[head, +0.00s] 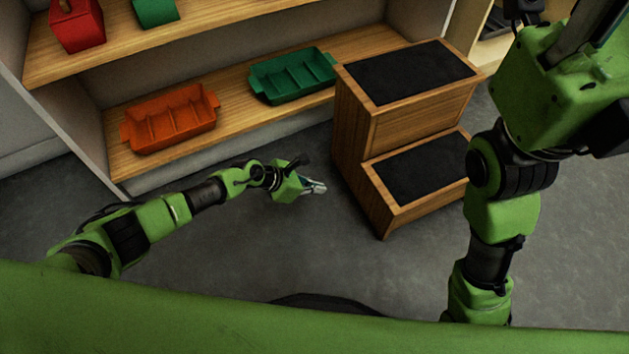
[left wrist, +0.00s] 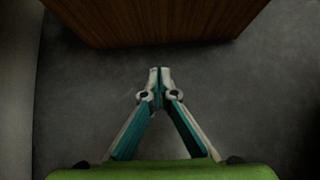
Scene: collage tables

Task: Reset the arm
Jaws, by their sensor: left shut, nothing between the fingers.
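My left arm (head: 160,212) comes in from the left in the head view, low over the floor. Its gripper (head: 318,188) is beside the wooden step stool, on the stool's left, and apart from it. In the left wrist view the fingers of the left gripper (left wrist: 158,78) meet at their tips, shut with nothing between them. My right arm (head: 500,215) is raised at the right of the head view. Its upper part is close to the camera, and I cannot make out the right gripper's fingers.
The wooden step stool (head: 350,128) with black treads stands in front of a shelf. Its side (left wrist: 150,18) fills the top of the left wrist view. An orange tray (head: 172,118) and a green tray (head: 291,76) sit on the lower shelf (head: 228,108). Grey floor (head: 270,245) is clear.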

